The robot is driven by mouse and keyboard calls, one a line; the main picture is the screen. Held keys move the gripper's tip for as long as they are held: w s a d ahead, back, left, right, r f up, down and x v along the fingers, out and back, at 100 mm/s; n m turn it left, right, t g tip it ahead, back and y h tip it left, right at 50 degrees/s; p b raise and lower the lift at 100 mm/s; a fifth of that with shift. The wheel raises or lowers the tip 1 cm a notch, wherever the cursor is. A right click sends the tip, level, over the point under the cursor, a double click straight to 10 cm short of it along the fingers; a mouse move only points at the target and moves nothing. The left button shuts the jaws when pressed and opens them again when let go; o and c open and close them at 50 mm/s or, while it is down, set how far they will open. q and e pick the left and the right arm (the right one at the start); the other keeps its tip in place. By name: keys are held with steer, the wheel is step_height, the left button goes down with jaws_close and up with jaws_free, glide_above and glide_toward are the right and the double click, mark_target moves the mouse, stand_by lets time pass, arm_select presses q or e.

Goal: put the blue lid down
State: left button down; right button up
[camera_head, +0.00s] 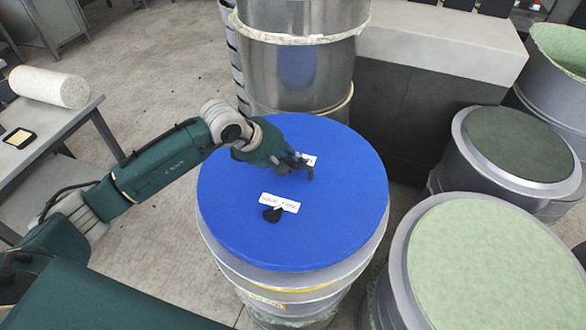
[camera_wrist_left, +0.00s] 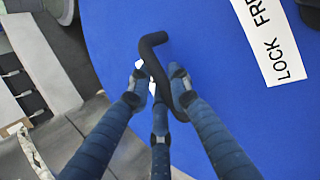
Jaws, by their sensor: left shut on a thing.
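The blue lid (camera_head: 335,215) is a wide flat disc over the top of a grey drum (camera_head: 290,290) in the middle of the head view. I cannot tell whether it rests on the drum or is just above it. My left gripper (camera_head: 298,165) is over the lid's upper middle, shut on its bent black handle (camera_head: 309,174). In the left wrist view the fingers (camera_wrist_left: 156,86) close around the handle (camera_wrist_left: 153,50), with blue lid (camera_wrist_left: 210,60) behind. A white label and a small black piece (camera_head: 272,215) are on the lid. My right gripper is out of view.
A tall metal cylinder (camera_head: 295,65) stands close behind the lid. Drums with pale green (camera_head: 500,260) and dark (camera_head: 520,145) tops stand at the right. A grey table (camera_head: 50,135) with a white roll (camera_head: 48,87) is at the left. Bare floor (camera_head: 165,240) lies left of the drum.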

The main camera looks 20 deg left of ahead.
arm_select(q)
step_height(320, 180, down, 4)
steer(key=shift+r+p, duration=0.2)
steer(key=shift+p, duration=0.3)
steer(key=c, duration=1.6)
jaws_free()
steer(key=shift+f, duration=0.15)
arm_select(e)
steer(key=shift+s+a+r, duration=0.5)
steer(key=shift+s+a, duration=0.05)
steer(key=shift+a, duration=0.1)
arm_select(q)
steer(key=shift+s+a+r, duration=0.1)
steer(key=shift+s+r, duration=0.05)
steer(key=shift+r, duration=0.05)
steer(key=b+v, duration=0.4)
steer(key=v, duration=0.6)
steer(key=shift+a+r+b, duration=0.1)
steer(key=shift+b, duration=0.2)
steer(key=shift+s+a+r, duration=0.15)
steer(key=shift+s+r, duration=0.2)
steer(key=shift+r, duration=0.2)
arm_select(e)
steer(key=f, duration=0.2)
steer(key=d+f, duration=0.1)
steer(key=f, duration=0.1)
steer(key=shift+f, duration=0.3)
